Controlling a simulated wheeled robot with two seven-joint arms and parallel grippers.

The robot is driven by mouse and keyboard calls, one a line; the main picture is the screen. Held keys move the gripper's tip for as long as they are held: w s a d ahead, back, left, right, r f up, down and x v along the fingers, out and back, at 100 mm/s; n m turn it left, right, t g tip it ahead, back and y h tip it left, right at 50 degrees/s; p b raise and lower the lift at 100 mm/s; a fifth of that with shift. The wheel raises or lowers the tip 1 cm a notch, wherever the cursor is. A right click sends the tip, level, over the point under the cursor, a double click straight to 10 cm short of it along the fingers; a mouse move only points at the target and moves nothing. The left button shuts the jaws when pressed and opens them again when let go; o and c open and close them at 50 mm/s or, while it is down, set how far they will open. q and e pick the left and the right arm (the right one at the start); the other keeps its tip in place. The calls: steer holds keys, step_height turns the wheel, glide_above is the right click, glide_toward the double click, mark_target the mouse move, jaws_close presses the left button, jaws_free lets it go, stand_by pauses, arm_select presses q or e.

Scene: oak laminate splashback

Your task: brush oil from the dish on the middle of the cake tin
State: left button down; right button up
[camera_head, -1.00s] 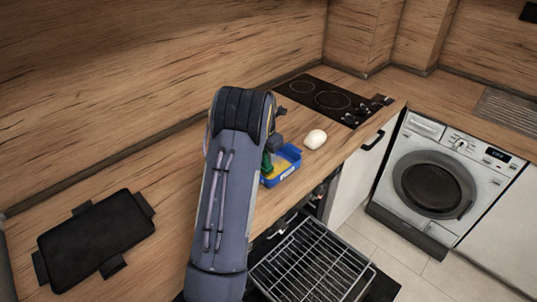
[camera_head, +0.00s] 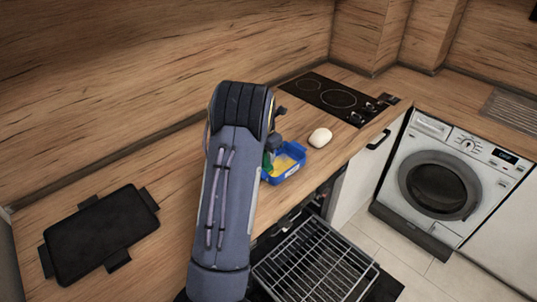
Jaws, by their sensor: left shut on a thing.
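A blue dish (camera_head: 290,173) with yellow oil in it sits on the worktop just right of my left arm. My left gripper (camera_head: 273,146) is at the dish's left side, mostly hidden behind my forearm. It is shut on the brush (camera_head: 267,161), of which only a small green part shows. The brush's tip is hidden, so I cannot tell whether it touches the oil. The black cake tin (camera_head: 102,236), flat with tabs at its edges, lies on the worktop at the left, well apart from the gripper. My right gripper is out of view.
A white rounded object (camera_head: 320,137) lies right of the dish. A black hob (camera_head: 338,98) is behind it. An open oven with a wire rack (camera_head: 315,262) is below the worktop's front edge. The worktop between cake tin and arm is clear.

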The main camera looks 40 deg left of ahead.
arm_select(q)
steer(key=shift+a, duration=0.3)
steer(key=shift+w, duration=0.15)
steer(key=shift+w+d+p, duration=0.15)
steer(key=shift+w+p, duration=0.4)
steer(key=shift+w, duration=0.35)
steer(key=shift+w, duration=0.1)
steer(key=shift+w+d+p, duration=0.1)
steer(key=shift+w+p, duration=0.4)
steer(key=shift+w, duration=0.3)
steer(key=shift+w, duration=0.1)
steer(key=shift+w+p, duration=0.55)
steer(key=shift+w, duration=0.3)
